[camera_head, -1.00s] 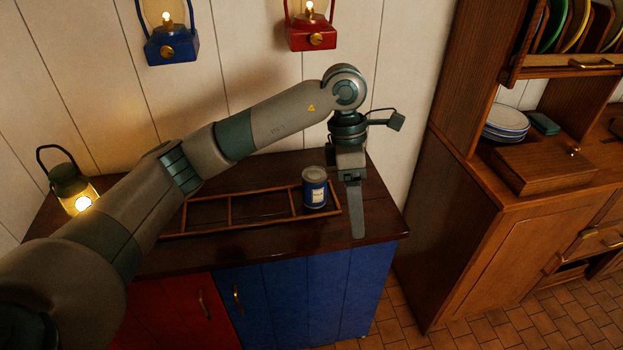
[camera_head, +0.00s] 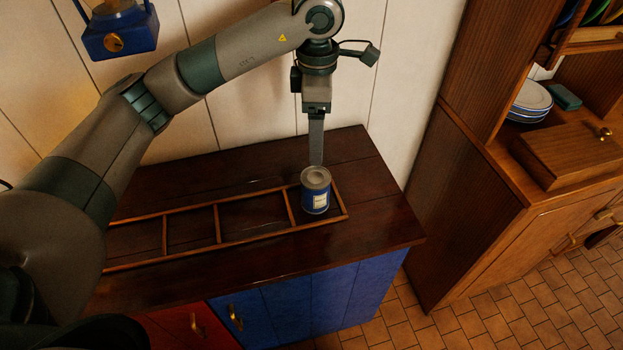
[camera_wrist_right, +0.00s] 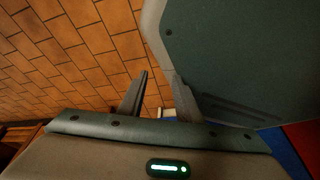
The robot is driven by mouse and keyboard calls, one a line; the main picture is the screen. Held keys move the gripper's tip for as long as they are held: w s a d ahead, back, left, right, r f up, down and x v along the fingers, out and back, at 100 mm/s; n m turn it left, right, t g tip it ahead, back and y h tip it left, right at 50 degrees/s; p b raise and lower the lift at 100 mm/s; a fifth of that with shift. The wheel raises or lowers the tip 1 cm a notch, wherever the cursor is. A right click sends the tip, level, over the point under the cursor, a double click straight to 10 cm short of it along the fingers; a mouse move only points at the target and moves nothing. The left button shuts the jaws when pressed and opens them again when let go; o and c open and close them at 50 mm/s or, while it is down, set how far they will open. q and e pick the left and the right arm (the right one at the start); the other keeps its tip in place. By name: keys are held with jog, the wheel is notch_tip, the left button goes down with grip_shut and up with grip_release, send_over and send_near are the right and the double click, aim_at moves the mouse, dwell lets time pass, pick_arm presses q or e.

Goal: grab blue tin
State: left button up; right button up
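The blue tin (camera_head: 315,192) has a grey lid and a pale label. It stands upright in the right-end compartment of a low wooden divided rack (camera_head: 218,223) on the dark counter. My left gripper (camera_head: 316,162) points down, with its fingertips just at the tin's far upper edge in the head view. Its fingers line up edge-on, so I cannot tell its opening or whether it touches the tin. My right gripper (camera_wrist_right: 160,75) shows in the right wrist view with two fingers apart and nothing between them, over the tiled floor.
The counter (camera_head: 370,205) has free room right of the rack. A blue lantern (camera_head: 117,32) hangs on the wall above. A wooden cabinet with plates (camera_head: 530,103) and a box (camera_head: 567,155) stands to the right.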

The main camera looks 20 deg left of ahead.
aim_at(316, 176)
pick_arm(q)
jog(key=shift+s+d+r, duration=0.1)
jog(key=shift+s, duration=0.1)
pick_arm(e)
jog(key=shift+s, duration=0.1)
pick_arm(q)
notch_tip(316, 176, down, 9)
jog(key=p, duration=0.2)
jog(key=shift+p, duration=0.35)
notch_tip(316, 176, down, 2)
jog(key=shift+f+p, duration=0.1)
jog(key=shift+p, duration=0.25)
jog(key=shift+f, duration=0.55)
pick_arm(e)
jog(key=s+d+g, duration=0.2)
jog(key=s+d, duration=0.1)
jog(key=s, duration=0.6)
jog(key=shift+d+r+g+h, duration=0.3)
jog(key=shift+d+r+h, duration=0.05)
jog(key=shift+h, duration=0.05)
